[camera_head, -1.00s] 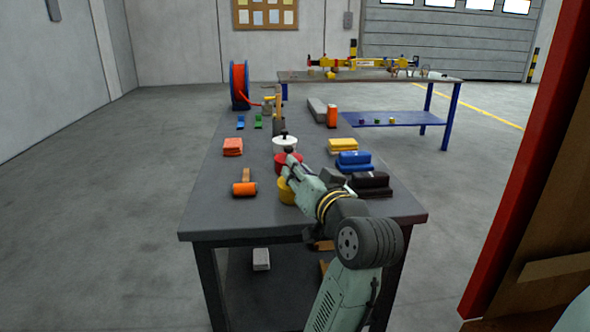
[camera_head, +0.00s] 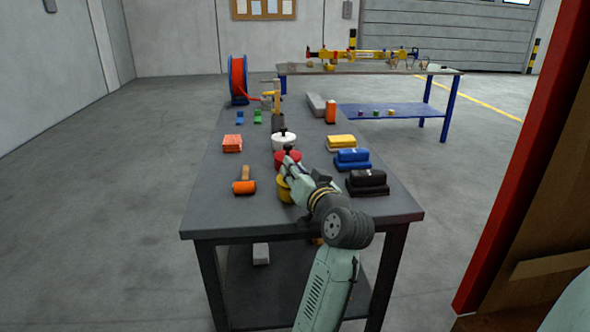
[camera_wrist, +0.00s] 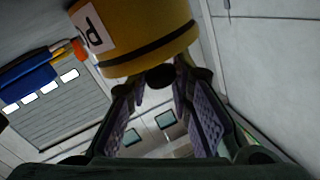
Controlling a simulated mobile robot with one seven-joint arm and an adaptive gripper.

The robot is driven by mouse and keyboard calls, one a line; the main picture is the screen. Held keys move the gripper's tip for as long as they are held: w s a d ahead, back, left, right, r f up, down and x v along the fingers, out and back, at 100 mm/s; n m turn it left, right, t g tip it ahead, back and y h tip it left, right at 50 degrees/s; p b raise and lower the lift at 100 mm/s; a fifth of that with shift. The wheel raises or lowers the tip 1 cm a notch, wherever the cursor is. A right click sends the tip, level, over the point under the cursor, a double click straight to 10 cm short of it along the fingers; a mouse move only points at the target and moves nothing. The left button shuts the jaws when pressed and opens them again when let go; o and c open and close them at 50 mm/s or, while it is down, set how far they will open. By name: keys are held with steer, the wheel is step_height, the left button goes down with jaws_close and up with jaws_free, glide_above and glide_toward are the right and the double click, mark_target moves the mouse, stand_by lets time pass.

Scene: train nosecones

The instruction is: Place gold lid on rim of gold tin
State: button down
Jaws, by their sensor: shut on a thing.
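The gold tin (camera_head: 284,190) stands near the table's front, partly hidden behind my gripper in the head view. In the wrist view the tin (camera_wrist: 150,25) is a yellow cylinder with a white label, and the picture is tilted and roughly upside down. The gold lid (camera_wrist: 152,60) shows as a yellow strip across a dark line from the tin, lined up with its rim. I cannot tell whether that line is a gap or a seam. My gripper (camera_head: 291,170) is shut on the lid's dark knob, which shows between the fingertips (camera_wrist: 160,77).
A red tin (camera_head: 283,158) and a white tin (camera_head: 284,142) stand in a row behind the gold one. An orange-headed tool (camera_head: 244,187) lies to the left. Black (camera_head: 367,183), blue (camera_head: 352,160) and yellow (camera_head: 341,142) stacks lie to the right. The table's front left is clear.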

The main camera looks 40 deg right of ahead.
steer(key=shift+f, duration=0.1)
steer(key=shift+f+b, duration=0.4)
steer(key=shift+f, duration=0.15)
steer(key=c, duration=1.4)
jaws_free()
steer(key=shift+f, duration=0.2)
steer(key=shift+c, duration=0.2)
steer(key=shift+r+p, duration=0.4)
steer(key=shift+r, duration=0.25)
steer(key=shift+s+r, duration=0.1)
steer(key=shift+s, duration=0.15)
steer(key=b+v, duration=0.2)
steer(key=v, duration=0.9)
steer(key=shift+s+a+r, duration=0.15)
steer(key=shift+s, duration=0.1)
